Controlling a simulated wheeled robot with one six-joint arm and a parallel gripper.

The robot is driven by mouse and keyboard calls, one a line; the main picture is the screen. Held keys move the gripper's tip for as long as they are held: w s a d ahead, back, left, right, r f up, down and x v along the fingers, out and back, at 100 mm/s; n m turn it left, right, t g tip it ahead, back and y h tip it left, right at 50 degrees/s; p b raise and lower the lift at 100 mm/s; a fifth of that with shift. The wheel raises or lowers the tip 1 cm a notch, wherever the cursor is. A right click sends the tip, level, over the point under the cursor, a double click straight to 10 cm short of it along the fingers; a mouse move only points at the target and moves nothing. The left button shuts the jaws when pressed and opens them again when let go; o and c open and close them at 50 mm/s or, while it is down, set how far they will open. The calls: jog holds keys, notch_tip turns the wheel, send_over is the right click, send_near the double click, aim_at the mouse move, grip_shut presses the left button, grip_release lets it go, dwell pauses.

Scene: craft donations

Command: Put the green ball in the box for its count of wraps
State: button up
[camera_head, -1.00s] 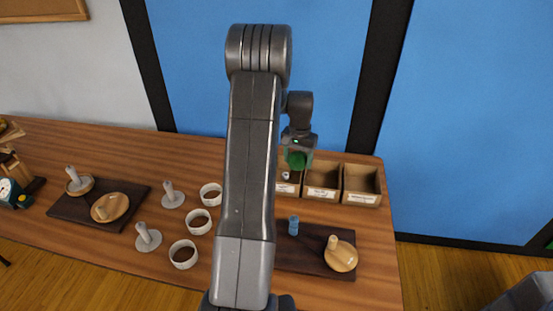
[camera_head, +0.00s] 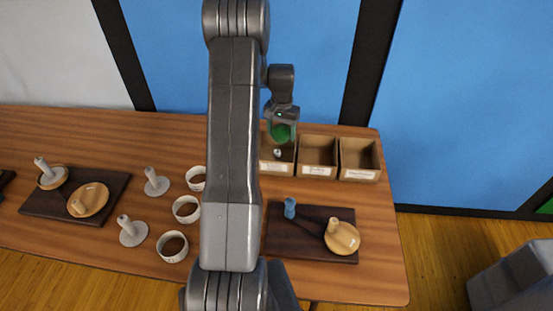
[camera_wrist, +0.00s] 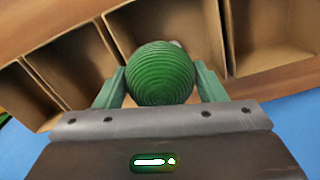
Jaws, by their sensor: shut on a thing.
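The green ball (camera_wrist: 160,73) has a ridged, wound surface and is held between the two fingers of my gripper (camera_wrist: 158,84) in the wrist view. In the head view my gripper (camera_head: 281,127) holds the green ball (camera_head: 280,134) over the left one of the visible boxes (camera_head: 277,168). The middle box (camera_head: 317,171) and the right box (camera_head: 359,174) stand beside it in a row, each with a pale label on its front. The label writing is too small to read. In the wrist view, open boxes (camera_wrist: 268,61) lie beyond the ball.
On the wooden table (camera_head: 380,270) are a dark board (camera_head: 290,240) with a blue peg (camera_head: 289,208) and a round wooden piece (camera_head: 342,237), several white rings (camera_head: 186,209), grey spindles (camera_head: 133,232) and another dark board (camera_head: 110,195). My arm hides part of the table.

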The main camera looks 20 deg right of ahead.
jog(key=shift+f, duration=0.35)
jog(key=o, duration=1)
jog(key=shift+o, duration=0.2)
jog(key=shift+r, duration=0.1)
notch_tip(320, 180, up, 14)
jog(key=b, duration=0.1)
jog(key=shift+b, duration=0.35)
